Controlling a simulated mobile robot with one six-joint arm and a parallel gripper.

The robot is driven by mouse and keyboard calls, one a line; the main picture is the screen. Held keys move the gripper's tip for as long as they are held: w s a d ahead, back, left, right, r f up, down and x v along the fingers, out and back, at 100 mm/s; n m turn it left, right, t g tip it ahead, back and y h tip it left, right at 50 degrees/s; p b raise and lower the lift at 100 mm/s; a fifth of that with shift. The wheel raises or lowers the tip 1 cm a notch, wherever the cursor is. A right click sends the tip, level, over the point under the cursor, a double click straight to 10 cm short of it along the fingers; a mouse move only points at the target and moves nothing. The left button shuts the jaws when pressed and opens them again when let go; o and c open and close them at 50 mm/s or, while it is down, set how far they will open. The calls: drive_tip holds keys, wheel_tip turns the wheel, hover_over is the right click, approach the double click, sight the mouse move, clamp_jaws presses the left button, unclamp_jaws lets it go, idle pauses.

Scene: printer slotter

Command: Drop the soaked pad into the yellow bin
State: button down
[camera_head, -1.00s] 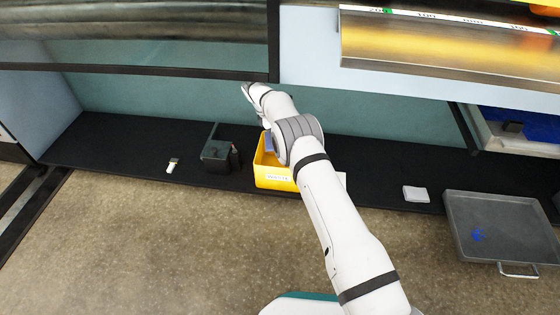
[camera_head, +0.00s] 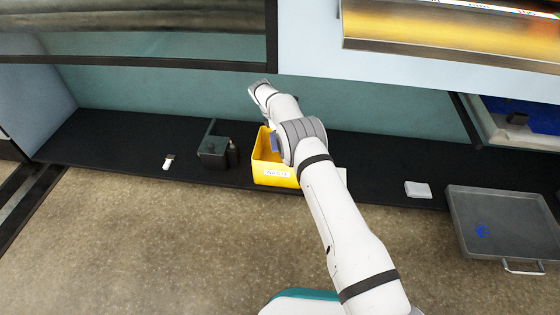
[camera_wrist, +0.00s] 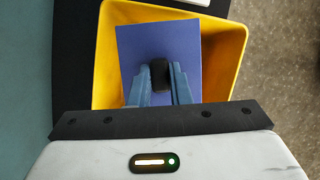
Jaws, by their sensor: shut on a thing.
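The yellow bin (camera_head: 272,174) with a white label stands on the black shelf, partly hidden behind my arm. In the wrist view the bin (camera_wrist: 237,45) opens below my gripper (camera_wrist: 160,85). My gripper is shut on a dark piece at the middle of a flat blue-violet pad (camera_wrist: 160,42). The pad lies over the bin's opening in that view; its exact height above the rim or inside it I cannot tell. In the head view a small blue part of the pad (camera_head: 275,142) shows beside my arm at the bin.
A dark box (camera_head: 213,152) stands left of the bin, with a small white-tipped item (camera_head: 168,162) farther left. A white folded cloth or pad (camera_head: 418,189) and a grey tray (camera_head: 465,222) with a blue stain lie to the right. A machine body overhangs the shelf.

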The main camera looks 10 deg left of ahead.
drive_tip(key=shift+f, duration=0.4)
drive_tip(key=c, duration=1.3)
unclamp_jaws()
drive_tip(key=shift+o, duration=0.2)
